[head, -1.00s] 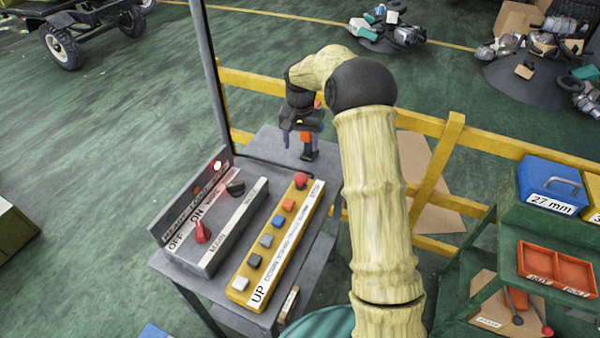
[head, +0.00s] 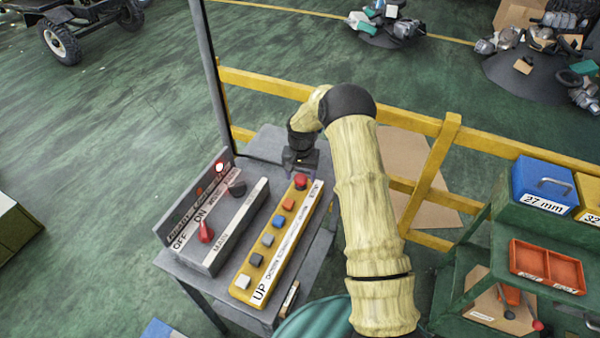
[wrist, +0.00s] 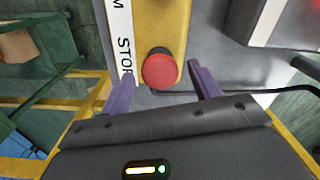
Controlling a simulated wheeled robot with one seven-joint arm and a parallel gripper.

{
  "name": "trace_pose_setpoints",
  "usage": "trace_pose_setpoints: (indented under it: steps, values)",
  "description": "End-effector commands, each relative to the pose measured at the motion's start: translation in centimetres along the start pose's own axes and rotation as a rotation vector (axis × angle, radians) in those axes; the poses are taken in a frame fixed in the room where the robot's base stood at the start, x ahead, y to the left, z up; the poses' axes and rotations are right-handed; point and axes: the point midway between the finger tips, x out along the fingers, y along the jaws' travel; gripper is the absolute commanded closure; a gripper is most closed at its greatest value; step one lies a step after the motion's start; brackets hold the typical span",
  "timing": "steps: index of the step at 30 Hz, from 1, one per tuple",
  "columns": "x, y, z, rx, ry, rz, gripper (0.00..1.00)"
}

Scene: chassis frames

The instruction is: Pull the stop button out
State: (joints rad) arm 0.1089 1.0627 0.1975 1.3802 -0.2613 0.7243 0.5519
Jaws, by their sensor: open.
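The stop button is a red round knob (head: 300,181) at the far end of the yellow panel (head: 247,291), beside the STOP label. My gripper (head: 301,172) is just behind and above that end in the head view, its fingers mostly hidden there. In the wrist view, the red button (wrist: 159,70) lies ahead, between the lines of the two purple fingers of my gripper (wrist: 164,88). The fingers are apart, one on each side, with no visible contact. Whether the button is pressed in or out I cannot tell.
A grey switch box (head: 217,259) with a red and a black knob stands left of the yellow panel on the grey table (head: 265,150). A thin dark post rises behind it. A yellow rail (head: 430,180) runs behind, and a green stepped rack (head: 487,262) stands right.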

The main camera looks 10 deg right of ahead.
Motion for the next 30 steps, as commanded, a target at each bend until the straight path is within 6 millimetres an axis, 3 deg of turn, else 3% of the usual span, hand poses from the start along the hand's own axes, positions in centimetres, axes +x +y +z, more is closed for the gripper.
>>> trace_pose_setpoints:
  steps: [4, 5, 14, 30]
  values:
    - [0.0, 0.0, 0.0, 0.000, 0.000, 0.000, 0.38]
    - [0.0, 0.0, 0.0, 0.000, 0.000, 0.000, 0.42]
    - [-0.1, 0.0, 0.0, 0.000, 0.000, 0.000, 1.00]
    - [-1.9, -0.1, -0.2, 0.000, 0.005, -0.002, 1.00]
